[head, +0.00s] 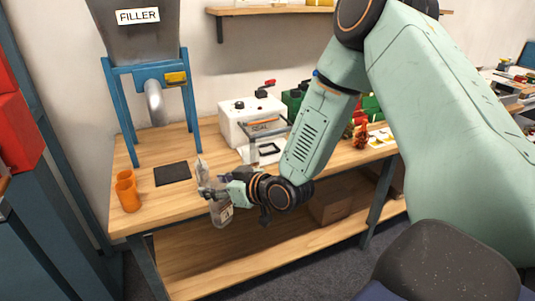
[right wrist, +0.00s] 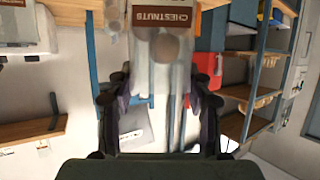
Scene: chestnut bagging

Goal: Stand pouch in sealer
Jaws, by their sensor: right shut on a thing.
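My right gripper (head: 210,191) is shut on a clear pouch (head: 221,212) at the bench's front edge. The pouch also shows between the fingers in the right wrist view (right wrist: 170,48), with a brown CHESTNUTS label and a few round brown shapes in it. In the head view part of it is hidden by the fingers. The sealer (head: 240,131), a white box marked SEAL with a dark knob and a red-tipped lever, stands farther back on the bench, to the right of the gripper and apart from the pouch. My left gripper is not in view.
The FILLER hopper (head: 137,42) stands on a blue frame at the left, with a dark mat (head: 172,174) in front. Orange cups (head: 127,191) stand at the bench's left front. Green and red items (head: 370,107) lie right of the sealer. A lower shelf (head: 255,262) runs beneath.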

